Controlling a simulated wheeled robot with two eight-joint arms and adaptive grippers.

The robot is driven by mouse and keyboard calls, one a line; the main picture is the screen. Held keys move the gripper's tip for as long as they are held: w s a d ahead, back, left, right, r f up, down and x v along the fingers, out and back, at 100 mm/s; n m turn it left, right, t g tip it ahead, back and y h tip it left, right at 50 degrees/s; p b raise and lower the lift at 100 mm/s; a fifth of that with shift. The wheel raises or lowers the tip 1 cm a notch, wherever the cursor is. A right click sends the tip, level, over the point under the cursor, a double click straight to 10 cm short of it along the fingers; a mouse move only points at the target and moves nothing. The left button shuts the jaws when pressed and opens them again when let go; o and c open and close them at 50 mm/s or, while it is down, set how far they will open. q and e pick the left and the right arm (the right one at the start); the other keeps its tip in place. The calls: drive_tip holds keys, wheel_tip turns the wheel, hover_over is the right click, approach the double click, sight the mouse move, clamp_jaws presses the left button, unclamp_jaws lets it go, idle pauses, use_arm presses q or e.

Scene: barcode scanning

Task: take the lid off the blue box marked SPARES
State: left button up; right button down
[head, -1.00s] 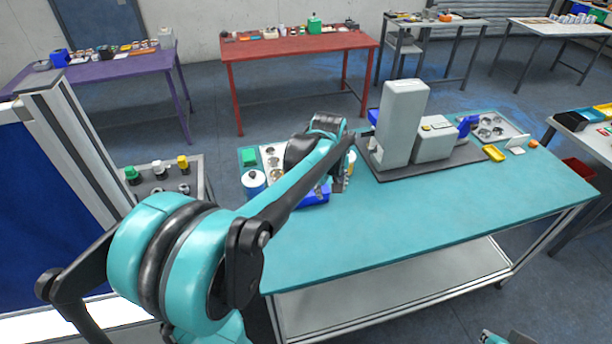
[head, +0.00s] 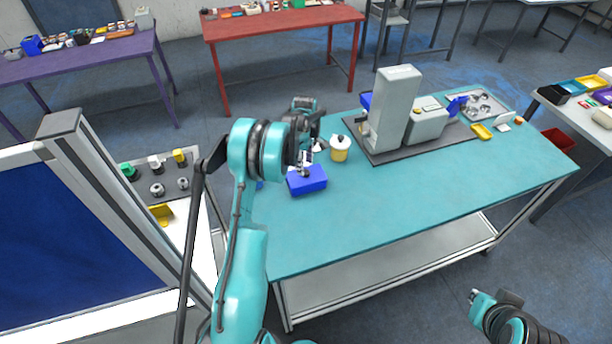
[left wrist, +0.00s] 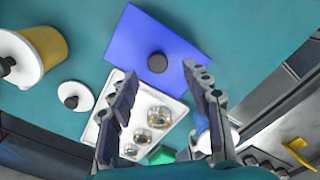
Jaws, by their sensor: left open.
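The blue box (head: 307,181) sits on the teal table just below my left gripper (head: 305,166). In the left wrist view its blue top (left wrist: 185,42) carries a round black knob (left wrist: 157,62). I cannot read any marking on it. My left gripper also shows in that view (left wrist: 162,73). Its fingers are apart, with the knob lying between and slightly beyond the tips; nothing is held. My right gripper (head: 490,300) is at the lower right of the head view, away from the table, and its jaws are unclear.
A yellow jar with a white top (head: 340,150) stands right of the box. The left wrist view shows a small white round piece with a dark knob (left wrist: 74,95) and a white tray of metal pieces (left wrist: 101,118). A grey machine (head: 398,105) stands farther right. The table's front is clear.

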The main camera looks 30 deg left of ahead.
sight(306, 172)
use_arm(q)
drive_tip(key=f, duration=0.4)
drive_tip(key=shift+w+d+f, duration=0.1)
drive_tip(key=shift+w+d, duration=0.05)
drive_tip(key=shift+w, duration=0.05)
clamp_jaws()
